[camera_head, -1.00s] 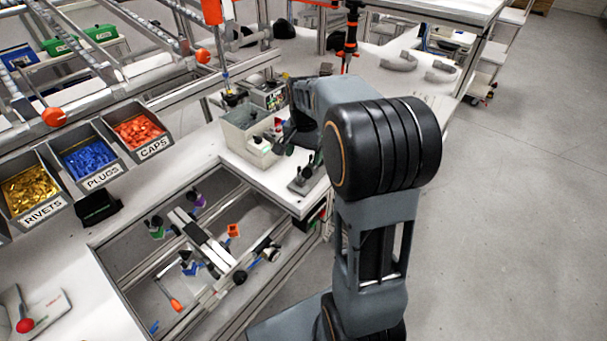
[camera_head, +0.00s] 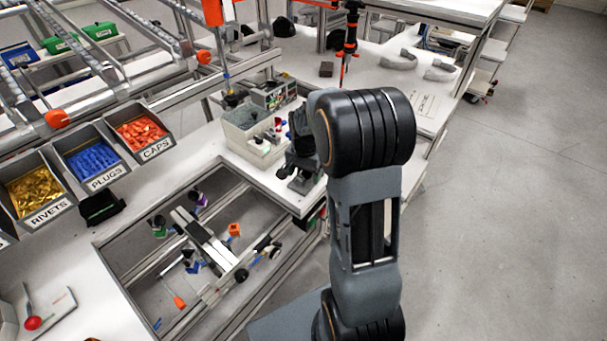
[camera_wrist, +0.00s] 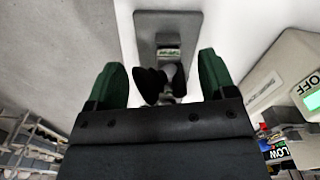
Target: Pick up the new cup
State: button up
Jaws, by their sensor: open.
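In the wrist view a small black cup (camera_wrist: 150,83) on a grey stem shows between the two green fingers of my gripper (camera_wrist: 163,84). My gripper is open, with a gap between each finger and the cup. The cup belongs with a grey stand plate (camera_wrist: 167,22) that carries a small green-and-white label, too small to read surely. In the head view the stand (camera_head: 303,184) is at the near right corner of the white bench, below my wrist. The cup itself is hidden there behind my arm.
A grey bin (camera_head: 236,143) stands just left of my wrist. A device with a display (camera_wrist: 302,80) is close on the right in the wrist view. Part bins (camera_head: 88,161) line the left. A frame with clamps (camera_head: 205,240) fills the opening in front.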

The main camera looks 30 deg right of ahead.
jog(key=shift+c, duration=0.2)
jog(key=c, duration=0.9)
jog(key=shift+r, duration=0.15)
